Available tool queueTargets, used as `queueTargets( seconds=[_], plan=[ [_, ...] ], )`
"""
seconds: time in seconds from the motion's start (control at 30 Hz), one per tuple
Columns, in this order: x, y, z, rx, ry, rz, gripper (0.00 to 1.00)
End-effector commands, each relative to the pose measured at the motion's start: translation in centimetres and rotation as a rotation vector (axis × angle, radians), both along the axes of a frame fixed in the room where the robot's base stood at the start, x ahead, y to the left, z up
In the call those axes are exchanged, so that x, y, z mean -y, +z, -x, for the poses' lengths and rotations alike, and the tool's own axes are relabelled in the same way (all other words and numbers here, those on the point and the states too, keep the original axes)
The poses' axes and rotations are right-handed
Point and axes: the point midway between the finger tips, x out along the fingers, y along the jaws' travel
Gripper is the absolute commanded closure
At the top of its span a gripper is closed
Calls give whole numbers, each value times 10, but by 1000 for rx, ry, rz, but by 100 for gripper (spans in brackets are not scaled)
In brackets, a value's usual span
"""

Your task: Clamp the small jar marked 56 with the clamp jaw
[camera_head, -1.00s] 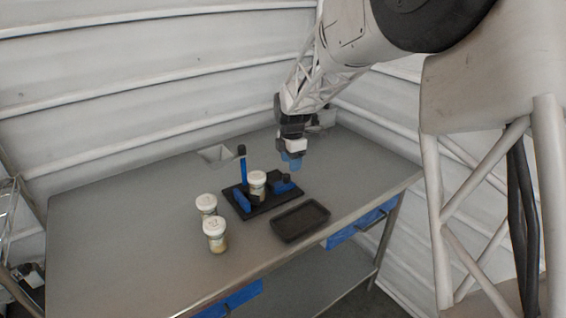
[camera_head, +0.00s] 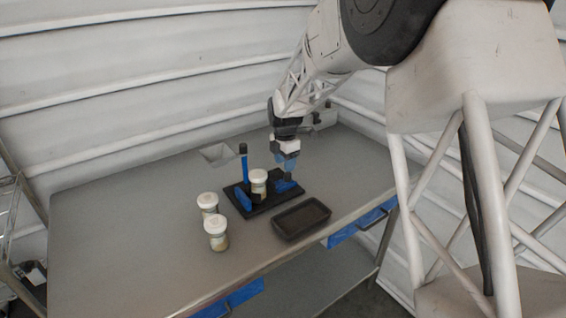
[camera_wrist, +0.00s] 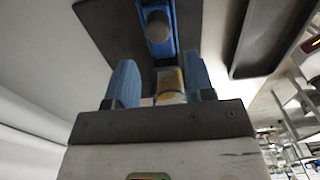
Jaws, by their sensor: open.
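A small white-lidded jar (camera_head: 258,184) stands upright on the black clamp base (camera_head: 262,207), between a blue fixed block (camera_head: 243,200) on the left and the blue jaw part (camera_head: 287,187) on the right. Its marking is too small to read. My gripper (camera_head: 286,166) is open and empty, pointing down just above the right jaw part. In the wrist view its two blue fingers (camera_wrist: 160,84) are spread apart. A blue bar with a dark round knob (camera_wrist: 158,27) shows beyond them, and a yellowish jar-like piece (camera_wrist: 171,84) shows partly between them; contact cannot be told.
Two more white-lidded jars, one behind (camera_head: 208,204) and one in front (camera_head: 216,236), stand left of the clamp. An empty dark tray (camera_head: 301,219) lies front right. The table's left side is clear.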

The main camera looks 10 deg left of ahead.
Motion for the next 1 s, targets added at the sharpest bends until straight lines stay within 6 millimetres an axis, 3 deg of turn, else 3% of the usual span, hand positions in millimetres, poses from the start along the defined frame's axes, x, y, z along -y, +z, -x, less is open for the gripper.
queueTargets(
  seconds=[0.17, 0.7, 1.0],
  plan=[
    [9, 0, -9, 0, -1, 0, 51],
    [9, -44, -9, -1, 0, 1, 51],
    [9, -50, -9, 0, 0, 0, 51]
  ],
)
